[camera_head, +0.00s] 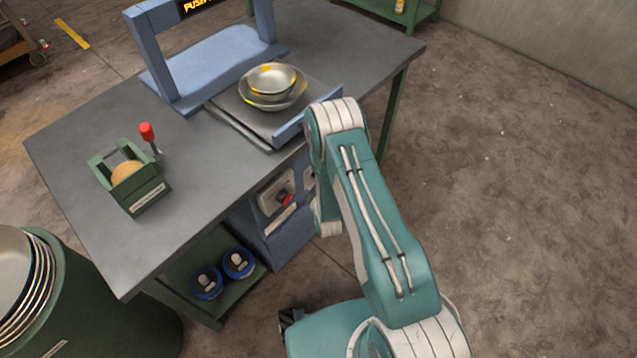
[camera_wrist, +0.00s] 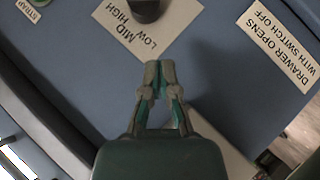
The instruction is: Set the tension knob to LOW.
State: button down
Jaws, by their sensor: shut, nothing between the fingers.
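The tension knob (camera_wrist: 146,10) is a dark round knob at the top edge of the wrist view, partly cut off. It sits on a pale plate (camera_wrist: 180,17) lettered LOW, MID and HIGH, fixed to a blue panel. My gripper (camera_wrist: 158,68) is shut and empty, with its fingertips just below the plate in the picture and apart from the knob. Where the knob's pointer stands cannot be made out. In the head view my arm hides the gripper, and a pale plate (camera_head: 308,180) beside it is mostly covered.
A red switch (camera_head: 284,198) sits on the blue cabinet front under the table (camera_head: 215,165). A label (camera_wrist: 282,45) reads DRAWER OPENS WITH SWITCH OFF. Stacked bowls (camera_head: 272,85), a green box (camera_head: 130,178) and a red-handled lever (camera_head: 148,135) are on top. Floor at right is clear.

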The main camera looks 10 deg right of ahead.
jog(key=x, duration=0.6)
jog(key=shift+a, duration=0.25)
jog(key=d+f, duration=0.1)
jog(key=w+d+f, duration=0.1)
jog(key=shift+w+d+f, duration=0.15)
jog(key=shift+d+f, duration=0.15)
jog(key=shift+a, duration=0.1)
